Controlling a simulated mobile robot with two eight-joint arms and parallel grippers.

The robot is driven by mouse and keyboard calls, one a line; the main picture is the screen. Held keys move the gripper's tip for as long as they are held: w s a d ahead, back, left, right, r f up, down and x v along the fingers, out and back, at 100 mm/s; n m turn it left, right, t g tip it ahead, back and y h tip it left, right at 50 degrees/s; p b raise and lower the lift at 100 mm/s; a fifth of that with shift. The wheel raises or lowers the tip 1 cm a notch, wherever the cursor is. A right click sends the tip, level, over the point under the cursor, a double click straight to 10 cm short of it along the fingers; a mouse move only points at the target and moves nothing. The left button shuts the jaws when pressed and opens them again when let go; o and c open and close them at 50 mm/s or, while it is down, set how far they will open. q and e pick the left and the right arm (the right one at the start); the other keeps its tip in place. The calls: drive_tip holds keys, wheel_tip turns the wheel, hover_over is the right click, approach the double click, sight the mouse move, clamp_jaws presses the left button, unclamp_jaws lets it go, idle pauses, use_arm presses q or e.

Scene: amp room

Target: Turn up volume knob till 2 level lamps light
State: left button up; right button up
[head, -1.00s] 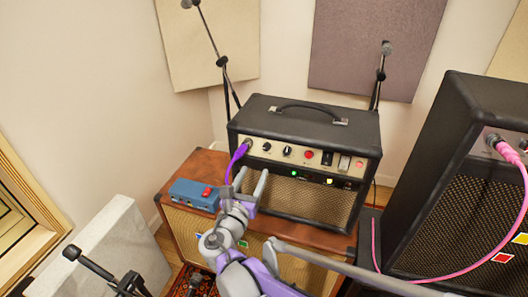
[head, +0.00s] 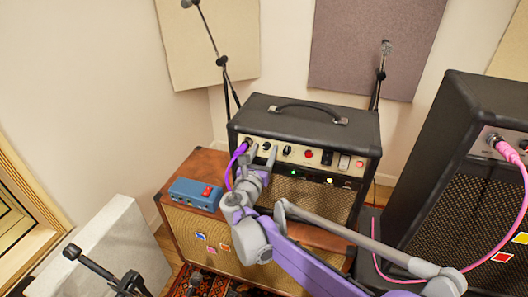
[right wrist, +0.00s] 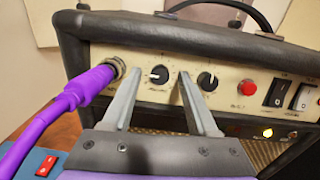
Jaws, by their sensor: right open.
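The amp head (head: 335,122) has a cream panel with two dark knobs. The left knob (right wrist: 158,75) sits between the fingers of my right gripper (head: 262,153) in the right wrist view. The fingers are open, one on each side, with visible gaps. The right knob (right wrist: 207,80) is just beyond the right finger; it also shows in the head view (head: 287,151). I cannot read which is volume. Below the panel, a green lamp (head: 293,173) and a yellow lamp (head: 329,181) show in the head view; the yellow one (right wrist: 267,132) glows in the wrist view. My left gripper is not in view.
A purple cable (right wrist: 60,115) plugs in left of the knobs, close to the left finger. A red button (right wrist: 246,89) and switches (right wrist: 278,94) lie to the right. A blue pedal (head: 195,194) stands on the brown cabinet (head: 183,178). A black cabinet (head: 455,130) stands right.

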clamp_jaws()
drive_tip(key=shift+m, duration=0.4)
drive_tip(key=m+h+p, duration=0.1)
drive_tip(key=m, duration=0.3)
drive_tip(key=shift+a, duration=0.15)
drive_tip(key=shift+m+g+h+p, duration=0.6)
drive_tip(key=shift+m+p, duration=0.15)
drive_tip(key=shift+m, duration=1.85)
unclamp_jaws()
